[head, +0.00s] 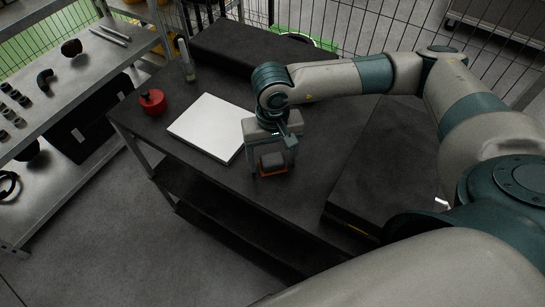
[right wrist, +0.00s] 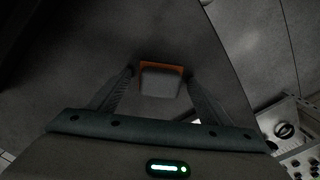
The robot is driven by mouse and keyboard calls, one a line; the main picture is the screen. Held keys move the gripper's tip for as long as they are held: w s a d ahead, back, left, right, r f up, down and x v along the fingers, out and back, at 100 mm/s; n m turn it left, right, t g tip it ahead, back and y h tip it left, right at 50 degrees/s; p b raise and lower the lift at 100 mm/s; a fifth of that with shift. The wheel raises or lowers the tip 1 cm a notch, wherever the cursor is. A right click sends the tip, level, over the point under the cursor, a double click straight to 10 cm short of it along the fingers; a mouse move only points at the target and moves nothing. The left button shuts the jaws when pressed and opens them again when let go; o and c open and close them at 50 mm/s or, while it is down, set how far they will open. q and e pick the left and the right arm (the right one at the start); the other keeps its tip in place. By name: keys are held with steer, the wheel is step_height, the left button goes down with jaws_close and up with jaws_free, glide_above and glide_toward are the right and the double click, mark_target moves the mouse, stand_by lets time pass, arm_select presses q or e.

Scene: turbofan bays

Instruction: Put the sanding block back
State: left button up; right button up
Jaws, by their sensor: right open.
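The sanding block (head: 273,161), a small grey block with an orange edge, is on the dark table (head: 215,185) near its front edge. My right gripper (head: 272,172) is over it, pointing down, with one finger on each side. In the right wrist view the block (right wrist: 160,82) sits between the open fingertips of the gripper (right wrist: 161,78), and gaps show beside it. My left gripper is not in view.
A white panel (head: 210,127) lies on the table left of my gripper. A red round object (head: 153,101) and a clear bottle (head: 187,66) stand further left. A metal shelf (head: 50,90) with small parts stands at the left. A raised dark box-like surface (head: 385,165) is to the right.

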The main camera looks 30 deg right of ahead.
mark_target(272, 158)
steer(key=shift+r, duration=0.1)
steer(key=shift+r+p, duration=0.1)
steer(key=shift+p, duration=0.2)
steer(key=shift+w+r+b, duration=0.1)
steer(key=shift+r+b, duration=0.1)
steer(key=shift+b, duration=0.15)
step_height(272, 158, up, 12)
steer(key=b, duration=0.4)
steer(key=shift+f, duration=0.25)
stand_by(0.8)
